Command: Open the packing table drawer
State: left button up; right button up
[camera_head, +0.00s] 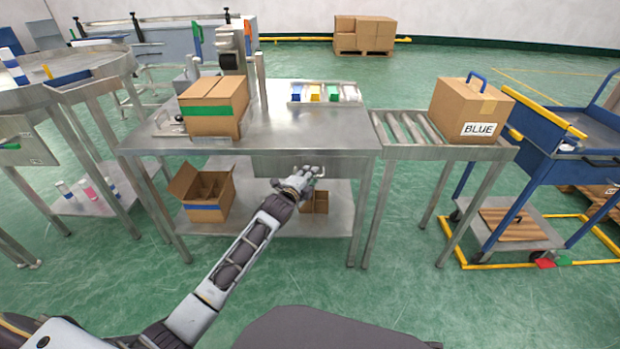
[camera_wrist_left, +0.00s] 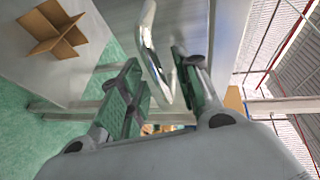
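The packing table (camera_head: 310,133) is a steel table in the middle of the head view. Its drawer (camera_head: 268,166) is a grey panel under the front edge of the top and looks closed. My left gripper (camera_head: 304,176) is in front of the drawer, near its right part. In the left wrist view the shiny curved drawer handle (camera_wrist_left: 153,50) reaches between the two green-padded fingers of my left gripper (camera_wrist_left: 157,88). The fingers are apart, with a gap on the handle's left side. The handle is mostly hidden in the head view. My right gripper is not in view.
A box with green tape (camera_head: 213,108) and small coloured bins (camera_head: 325,93) stand on the tabletop. An open carton (camera_head: 205,193) is on the lower shelf. A roller conveyor (camera_head: 410,129) with a box marked BLUE (camera_head: 466,108) adjoins at right. The floor in front is clear.

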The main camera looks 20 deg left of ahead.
pick_arm(q)
jog(key=shift+w+f, duration=0.1)
jog(key=shift+w, duration=0.3)
grip_shut()
